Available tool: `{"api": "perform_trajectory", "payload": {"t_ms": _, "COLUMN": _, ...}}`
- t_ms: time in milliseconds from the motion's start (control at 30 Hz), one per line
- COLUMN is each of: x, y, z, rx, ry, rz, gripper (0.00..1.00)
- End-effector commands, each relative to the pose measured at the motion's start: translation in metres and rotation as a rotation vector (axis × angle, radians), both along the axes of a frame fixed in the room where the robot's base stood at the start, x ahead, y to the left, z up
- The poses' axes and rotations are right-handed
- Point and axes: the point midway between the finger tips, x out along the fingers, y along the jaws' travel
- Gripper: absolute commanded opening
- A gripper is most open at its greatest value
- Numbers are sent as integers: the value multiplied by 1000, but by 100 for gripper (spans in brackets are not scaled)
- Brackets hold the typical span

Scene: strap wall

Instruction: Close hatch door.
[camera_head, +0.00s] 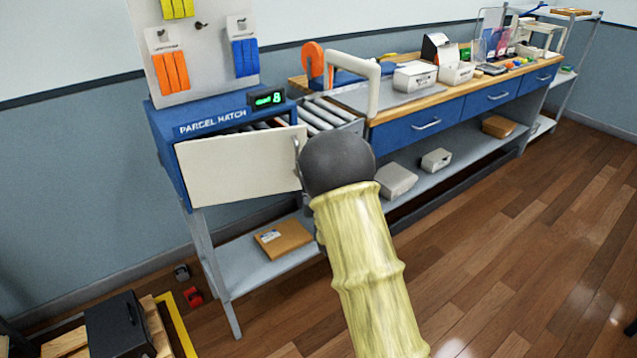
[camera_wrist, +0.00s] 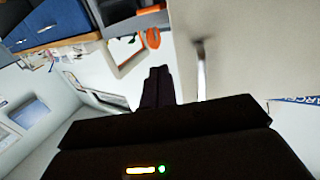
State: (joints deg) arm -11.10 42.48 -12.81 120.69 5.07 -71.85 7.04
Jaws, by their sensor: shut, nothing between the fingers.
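The hatch door (camera_head: 240,166) is a cream panel on the front of the blue parcel hatch (camera_head: 165,121). It stands partly open, with rollers showing behind its top edge. Its metal handle (camera_head: 297,160) is at the right edge; the handle also shows in the wrist view (camera_wrist: 202,70). The door (camera_wrist: 260,45) fills the upper right of the wrist view. My gripper (camera_wrist: 158,72) is shut and empty, its fingers beside the handle with a visible gap. In the head view my dark wrist and yellow-sleeved arm hide the fingers.
A roller conveyor (camera_head: 325,112) leads right to a bench with blue drawers (camera_head: 425,125) and boxes on top. A white arch (camera_head: 374,92) stands over the conveyor. A brown parcel (camera_head: 283,240) lies on the lower shelf. Wooden floor at right is clear.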

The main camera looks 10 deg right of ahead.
Motion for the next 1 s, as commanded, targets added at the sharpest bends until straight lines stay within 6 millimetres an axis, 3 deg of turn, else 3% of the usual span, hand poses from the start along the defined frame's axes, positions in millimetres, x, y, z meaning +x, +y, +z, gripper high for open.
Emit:
{"api": "perform_trajectory", "payload": {"t_ms": 167, "x": -18, "y": -2, "z": 2, "rx": -13, "ry": 13, "rz": 24, "gripper": 0}}
{"api": "perform_trajectory", "payload": {"t_ms": 500, "x": -82, "y": 22, "z": 10, "rx": -2, "ry": 7, "rz": 140, "gripper": 0}}
{"api": "perform_trajectory", "payload": {"t_ms": 1000, "x": -79, "y": 24, "z": 8, "rx": 0, "ry": 0, "rz": 147, "gripper": 0}}
